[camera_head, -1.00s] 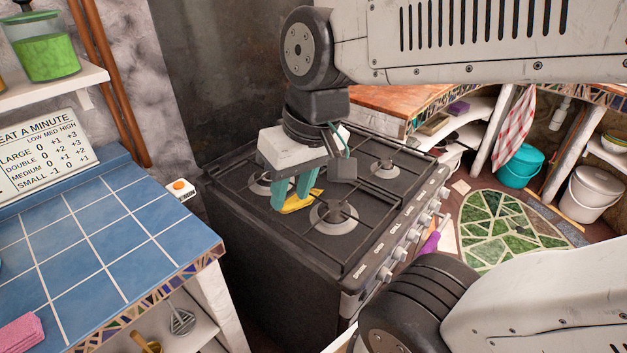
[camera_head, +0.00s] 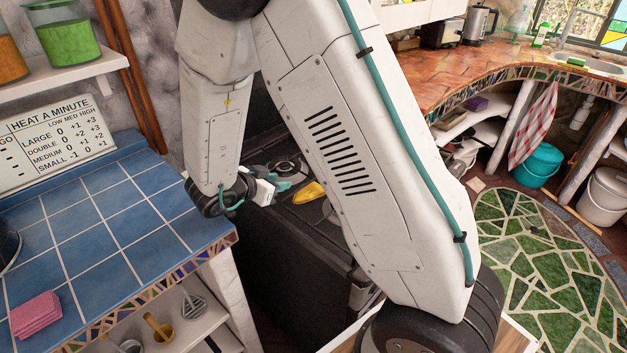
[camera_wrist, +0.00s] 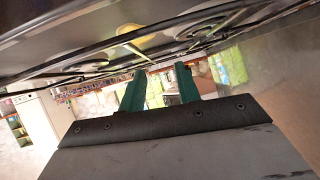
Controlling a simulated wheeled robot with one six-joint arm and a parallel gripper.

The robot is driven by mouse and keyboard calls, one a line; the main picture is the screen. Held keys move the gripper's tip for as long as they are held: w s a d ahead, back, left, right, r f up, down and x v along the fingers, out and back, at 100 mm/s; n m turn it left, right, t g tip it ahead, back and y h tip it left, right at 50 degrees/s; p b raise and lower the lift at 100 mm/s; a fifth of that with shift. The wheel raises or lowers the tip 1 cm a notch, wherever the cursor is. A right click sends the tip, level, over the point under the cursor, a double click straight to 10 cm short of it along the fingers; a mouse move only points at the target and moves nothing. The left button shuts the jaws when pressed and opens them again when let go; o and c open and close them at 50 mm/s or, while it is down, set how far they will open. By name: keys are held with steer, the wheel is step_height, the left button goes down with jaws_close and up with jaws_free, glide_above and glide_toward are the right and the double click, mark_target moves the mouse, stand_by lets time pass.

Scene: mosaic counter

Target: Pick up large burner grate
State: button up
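The stove top (camera_head: 300,215) is mostly hidden behind my arm in the head view. Little of the burner grate shows there; its dark bars (camera_wrist: 100,44) cross the upper part of the wrist view, above my fingers. My gripper (camera_head: 287,184) is low at the stove's left side, turned sideways with its teal fingers pointing right. In the wrist view my gripper (camera_wrist: 161,72) has its two fingers apart, with nothing clearly between them. I cannot tell whether a bar touches them. A yellow object (camera_head: 308,192) lies on the stove just beyond the fingertips.
A blue tiled counter (camera_head: 110,215) stands close on the left, its edge near my wrist. A pink cloth (camera_head: 36,315) lies on it. The orange counter (camera_head: 440,75) runs behind the stove to the right. The green mosaic floor (camera_head: 530,250) is clear.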

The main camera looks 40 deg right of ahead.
mark_target(302, 186)
steer(key=shift+s+d+f+g+h, duration=0.15)
steer(key=shift+s+f+g+h, duration=0.4)
steer(key=shift+s, duration=0.3)
steer(key=shift+s+d+f, duration=0.1)
steer(key=shift+d+f, duration=0.05)
steer(key=shift+d, duration=0.1)
steer(key=x, duration=0.7)
steer(key=shift+d, duration=0.25)
jaws_close()
stand_by(0.3)
